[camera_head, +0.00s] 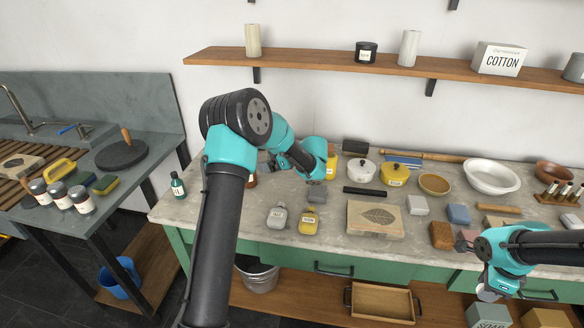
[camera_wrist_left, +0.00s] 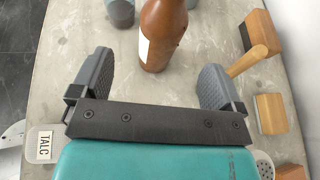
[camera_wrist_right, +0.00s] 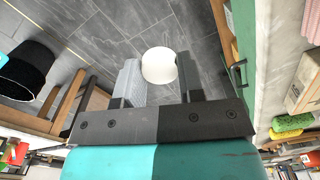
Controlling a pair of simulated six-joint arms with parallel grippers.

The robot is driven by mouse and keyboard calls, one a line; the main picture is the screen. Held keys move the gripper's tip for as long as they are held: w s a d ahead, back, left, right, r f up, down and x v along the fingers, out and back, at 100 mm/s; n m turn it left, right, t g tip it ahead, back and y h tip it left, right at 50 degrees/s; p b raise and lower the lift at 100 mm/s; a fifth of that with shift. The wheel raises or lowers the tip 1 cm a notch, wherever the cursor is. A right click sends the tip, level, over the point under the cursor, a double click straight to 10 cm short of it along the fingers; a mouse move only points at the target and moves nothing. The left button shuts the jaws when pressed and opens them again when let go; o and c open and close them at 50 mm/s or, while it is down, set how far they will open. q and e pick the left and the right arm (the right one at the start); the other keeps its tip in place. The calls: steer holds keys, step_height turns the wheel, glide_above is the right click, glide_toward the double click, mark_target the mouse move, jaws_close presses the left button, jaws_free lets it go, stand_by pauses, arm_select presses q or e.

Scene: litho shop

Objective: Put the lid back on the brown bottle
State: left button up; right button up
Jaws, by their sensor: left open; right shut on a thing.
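The brown bottle (camera_wrist_left: 163,35) stands on the counter in the left wrist view, its top cut off by the frame. In the head view only a sliver of it (camera_head: 252,181) shows behind my left arm. My left gripper (camera_wrist_left: 158,72) is open and empty, with the bottle just ahead of its fingertips and roughly between them. It also shows in the head view (camera_head: 273,164), partly hidden. My right gripper (camera_wrist_right: 158,90) is shut on a round white lid (camera_wrist_right: 158,64). The lid also shows in the head view (camera_head: 487,294), low in front of the counter's front edge.
Near the bottle are a wooden-handled brush (camera_wrist_left: 247,60), wooden blocks and a talc container (camera_wrist_left: 40,146). A dark green bottle (camera_head: 178,186) stands at the counter's left end. A shelf runs above.

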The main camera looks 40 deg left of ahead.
arm_select(q)
steer(key=shift+x, duration=2.35)
steer(key=x, duration=0.5)
steer(key=shift+w+a, duration=0.15)
steer(key=c, duration=1.3)
steer(key=shift+o, duration=0.2)
steer(key=shift+r, duration=0.25)
